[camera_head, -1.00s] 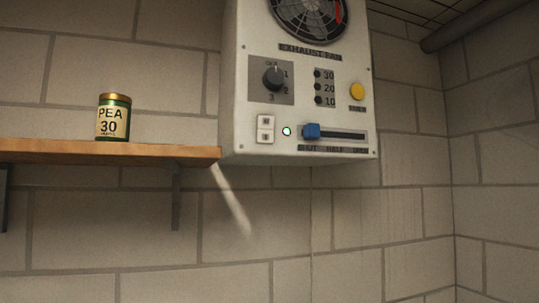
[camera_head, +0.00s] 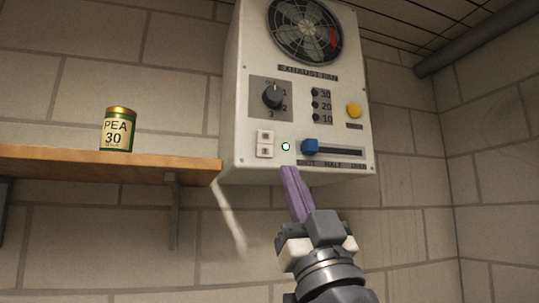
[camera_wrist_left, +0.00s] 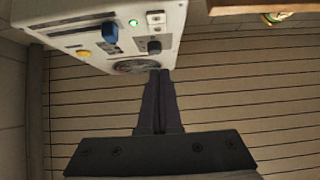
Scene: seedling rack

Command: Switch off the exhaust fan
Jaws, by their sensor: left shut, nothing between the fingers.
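The exhaust fan unit (camera_head: 235,110) is a white wall box with a round grille (camera_head: 305,32) at its top. It carries a dark rotary knob (camera_head: 272,96), a white two-part switch (camera_head: 265,144), a lit green lamp (camera_head: 286,146), a blue slider (camera_head: 310,146) at the left of its slot and a yellow button (camera_head: 354,110). My left gripper (camera_head: 289,170) is shut and empty, its tips just below the lamp in the picture; contact cannot be told. In the left wrist view its fingers (camera_wrist_left: 160,73) point towards the inverted unit (camera_wrist_left: 80,12), near the grille. My right gripper is not in view.
A wooden shelf (camera_head: 100,164) left of the unit bears a green PEA 30 can (camera_head: 118,128). A dark pipe (camera_head: 475,45) runs at the upper right. The bare block wall below and right of the unit is free.

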